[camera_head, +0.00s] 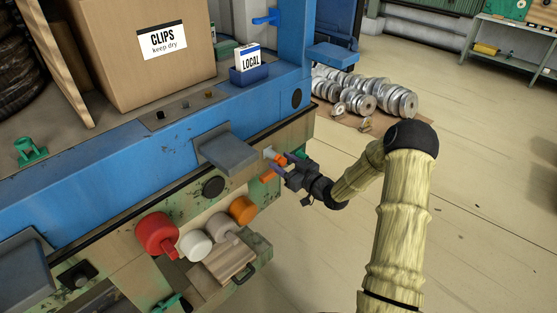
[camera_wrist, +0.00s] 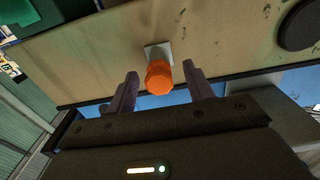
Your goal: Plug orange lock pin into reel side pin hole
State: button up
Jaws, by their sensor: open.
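The orange lock pin (camera_wrist: 159,78) shows in the wrist view with its round head toward my camera. Its far end meets a pale square plate (camera_wrist: 153,50) on the side panel; how deep it sits cannot be told. My gripper (camera_wrist: 160,85) is open, one dark finger on each side of the pin, with gaps visible. In the head view my gripper (camera_head: 279,169) is at the panel's right end, beside the orange pin (camera_head: 280,160). A second orange piece (camera_head: 268,175) shows just below it, partly behind the fingers. The pin hole itself is not visible.
A grey block (camera_head: 224,151) juts from the blue frame left of my gripper. Red, white and orange knobs (camera_head: 157,234) stick out lower left. A cardboard box (camera_head: 140,50) and a blue card holder (camera_head: 250,74) stand above. Metal reels lie on the floor behind; the floor right is open.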

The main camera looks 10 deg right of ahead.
jog(key=shift+f, duration=0.1)
dwell(0.4)
jog(key=c, duration=1.1)
